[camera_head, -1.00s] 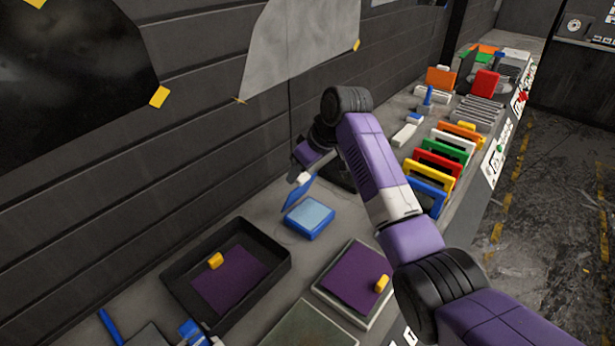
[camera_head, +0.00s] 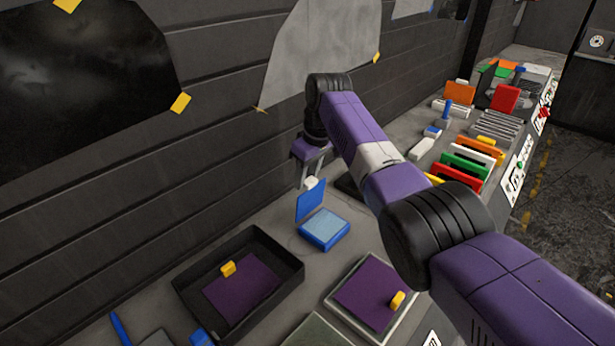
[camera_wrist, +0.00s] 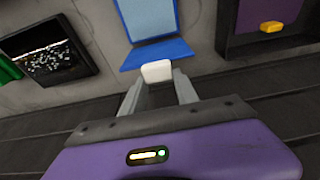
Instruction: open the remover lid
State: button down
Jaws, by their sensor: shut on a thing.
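The remover is a small blue box (camera_head: 324,231) with a pale blue top face, on the bench near the wall. Its blue lid (camera_head: 311,201) stands up at the box's wall side, roughly upright. A white tab (camera_head: 311,183) is at the lid's upper edge. My gripper (camera_head: 308,182) is shut on this white tab. The wrist view shows the white tab (camera_wrist: 157,71) between the two grey fingers, with the blue lid (camera_wrist: 157,54) and the pale blue box face (camera_wrist: 150,17) beyond it. The hinge is hard to make out.
A black tray (camera_head: 187,291) with a purple sheet and yellow tab lies left of the box. A framed purple panel (camera_head: 362,292) with a yellow tab lies at the front. Colourful upright panels (camera_head: 469,160) stand to the right. The wall is close behind my gripper.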

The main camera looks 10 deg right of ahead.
jog(key=shift+s+f, duration=0.1)
jog(key=shift+f, duration=0.1)
jog(key=c, duration=0.9)
grip_release()
jog(key=shift+r, duration=0.1)
jog(key=shift+b+v, duration=0.65)
jog(key=shift+v, duration=3.2)
